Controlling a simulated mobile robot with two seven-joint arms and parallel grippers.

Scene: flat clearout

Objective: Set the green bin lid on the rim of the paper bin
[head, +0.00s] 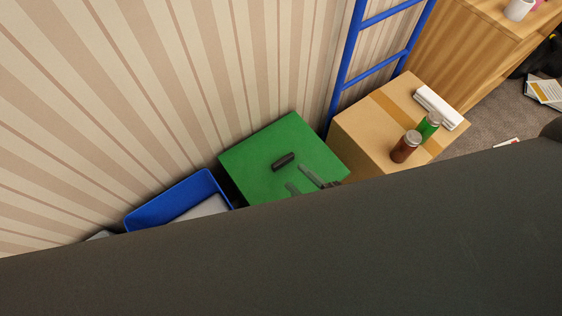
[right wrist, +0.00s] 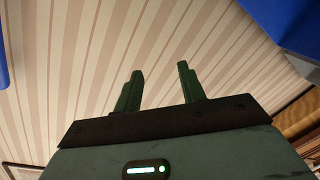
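The green bin lid (head: 262,147) is a flat green square with a black bar handle (head: 283,161) on top. It lies beside the wall. A dark strip shows under its left edge, but what it rests on is mostly hidden. My right gripper (head: 306,181) is over the lid, to the lower right of the handle. Its fingers are apart with nothing between them, as the right wrist view (right wrist: 160,73) also shows. An open blue bin (head: 172,196) with a pale grey area inside stands left of the lid. I cannot tell whether it is the paper bin. My left gripper is out of view.
My own dark arm covers the lower head view. A blue ladder-like frame (head: 346,60) stands behind, near wooden furniture (head: 462,45).

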